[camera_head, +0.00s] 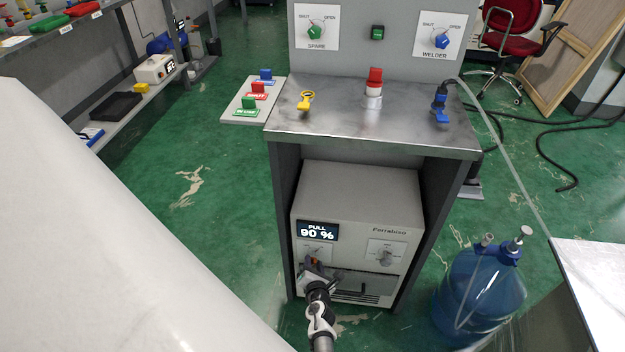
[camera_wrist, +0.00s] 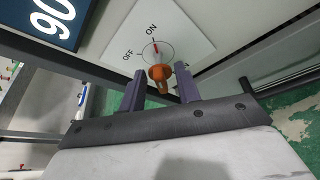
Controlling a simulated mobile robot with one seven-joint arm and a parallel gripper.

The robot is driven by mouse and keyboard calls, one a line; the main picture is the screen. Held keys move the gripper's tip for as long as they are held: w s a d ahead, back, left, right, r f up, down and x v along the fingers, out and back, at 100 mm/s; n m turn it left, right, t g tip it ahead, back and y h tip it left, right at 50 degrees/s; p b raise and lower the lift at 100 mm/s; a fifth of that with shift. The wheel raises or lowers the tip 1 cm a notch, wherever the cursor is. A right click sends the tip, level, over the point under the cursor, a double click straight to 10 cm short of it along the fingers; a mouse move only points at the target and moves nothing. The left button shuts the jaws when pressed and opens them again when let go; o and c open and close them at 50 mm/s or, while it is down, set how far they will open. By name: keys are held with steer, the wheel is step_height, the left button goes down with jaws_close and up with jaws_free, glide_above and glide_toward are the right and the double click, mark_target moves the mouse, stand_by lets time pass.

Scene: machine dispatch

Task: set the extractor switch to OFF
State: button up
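The extractor (camera_head: 350,205) is a pale box in the bay under the steel bench, with a display reading "PULL 90 %". Its left switch is an orange knob (camera_head: 312,262), partly hidden by my gripper (camera_head: 318,272). In the wrist view the switch knob (camera_wrist: 160,74) sits on a white plate (camera_wrist: 190,35) marked ON and OFF. A red mark by the knob points toward ON. My gripper (camera_wrist: 161,88) is open, with its two purple fingers on either side of the knob and visible gaps to it.
A grey knob (camera_head: 386,257) is on the extractor's right side. The bench top (camera_head: 330,125) holds a yellow key-like piece, a red button and a blue connector. A blue water bottle (camera_head: 480,290) stands right of the bench. Bench legs flank the bay.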

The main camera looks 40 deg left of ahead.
steer(key=shift+w+a+f, duration=0.2)
steer(key=shift+w+a, duration=0.2)
steer(key=c, duration=0.6)
steer(key=shift+c, duration=0.2)
steer(key=shift+r+n+h+p, duration=0.3)
steer(key=shift+n+p, duration=0.1)
steer(key=shift+p, duration=0.7)
steer(key=n+h+p, duration=0.1)
steer(key=n+p, duration=0.1)
steer(key=p, duration=0.2)
steer(key=shift+a+r+t, duration=0.1)
steer(key=shift+r+t, duration=0.05)
steer(key=shift+t, duration=0.15)
steer(key=n+p, duration=0.1)
steer(key=n+h, duration=0.1)
steer(key=n+t+h+p, duration=0.1)
steer(key=shift+s+a+f+p, duration=0.15)
steer(key=shift+f+p, duration=0.1)
steer(key=shift+p, duration=0.05)
steer(key=n+t+h, duration=0.1)
steer(key=n+h, duration=0.1)
steer(key=n, duration=0.1)
steer(key=shift+s+a+f+t, duration=0.1)
steer(key=shift+a+f+t, duration=0.05)
steer(key=shift+t, duration=0.25)
steer(key=shift+n+b, duration=0.3)
steer(key=shift+n, duration=0.1)
